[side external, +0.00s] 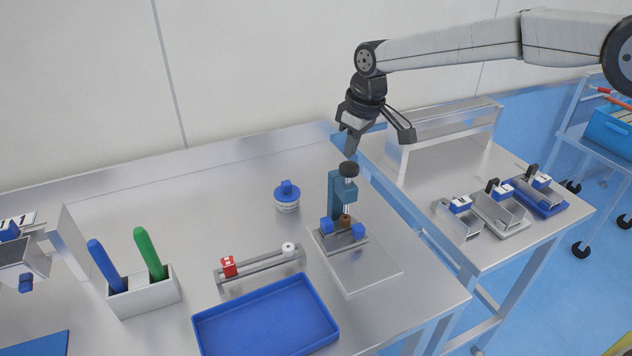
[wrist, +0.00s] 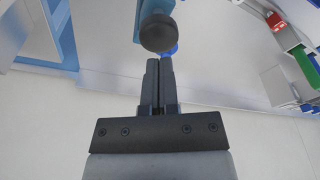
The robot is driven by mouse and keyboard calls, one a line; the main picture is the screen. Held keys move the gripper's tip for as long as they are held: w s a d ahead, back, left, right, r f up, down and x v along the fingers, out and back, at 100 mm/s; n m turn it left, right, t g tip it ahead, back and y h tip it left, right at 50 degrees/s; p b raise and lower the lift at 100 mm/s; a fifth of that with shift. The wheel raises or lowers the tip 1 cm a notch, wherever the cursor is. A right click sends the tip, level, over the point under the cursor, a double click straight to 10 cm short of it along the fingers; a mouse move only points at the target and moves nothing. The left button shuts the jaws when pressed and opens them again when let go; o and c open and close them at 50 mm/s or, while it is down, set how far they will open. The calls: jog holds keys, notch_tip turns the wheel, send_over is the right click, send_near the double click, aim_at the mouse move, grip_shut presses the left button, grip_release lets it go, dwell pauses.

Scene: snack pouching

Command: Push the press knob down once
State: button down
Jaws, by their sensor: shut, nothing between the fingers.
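The press (side external: 338,203) is a teal upright stand on a metal base with blue blocks, on the steel table. Its black round knob (side external: 348,169) sits on top; in the wrist view the knob (wrist: 158,33) lies just beyond my fingertips. My gripper (side external: 351,150) is shut and empty, pointing down just above the knob in the side view. In the wrist view its two fingers (wrist: 158,62) are together. I cannot tell whether the fingertips touch the knob; a small gap seems to show in the side view.
A blue-lidded round container (side external: 287,196) stands left of the press. A rail with a red block (side external: 229,266), a blue tray (side external: 266,318) and a holder with blue and green handled tools (side external: 143,292) lie farther left and in front. Metal scoop-like trays (side external: 500,212) stand on the right table.

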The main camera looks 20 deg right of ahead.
aim_at(350, 164)
jog(key=shift+s+x, duration=0.15)
jog(key=shift+x, duration=0.8)
jog(key=shift+s+x, duration=0.2)
jog(key=shift+x, duration=0.75)
jog(key=shift+d, duration=0.2)
jog(key=shift+w+a+v, duration=0.1)
jog(key=shift+w+v, duration=0.1)
jog(key=shift+v, duration=0.95)
jog(key=shift+w+a+v, duration=0.15)
jog(key=shift+w+v, duration=0.05)
jog(key=shift+v, duration=0.95)
jog(key=shift+w+a+v, duration=0.1)
jog(key=shift+w+v, duration=0.1)
jog(key=shift+v, duration=0.95)
jog(key=shift+r, duration=0.15)
jog(key=shift+s+d+f, duration=0.2)
jog(key=shift+s+d, duration=0.05)
jog(key=shift+d, duration=0.1)
jog(key=s+d+f+m, duration=0.2)
jog(key=s+d+f, duration=0.2)
jog(key=s, duration=0.5)
jog(key=s+d+f+m, duration=0.2)
jog(key=s+d+f, duration=0.2)
jog(key=s+d, duration=0.2)
jog(key=s+d+f+m+h, duration=0.1)
jog(key=s+d+f, duration=0.3)
jog(key=s, duration=0.7)
jog(key=shift+s+d+m+t, duration=0.35)
jog(key=shift+d+m, duration=0.15)
jog(key=shift+d, duration=0.1)
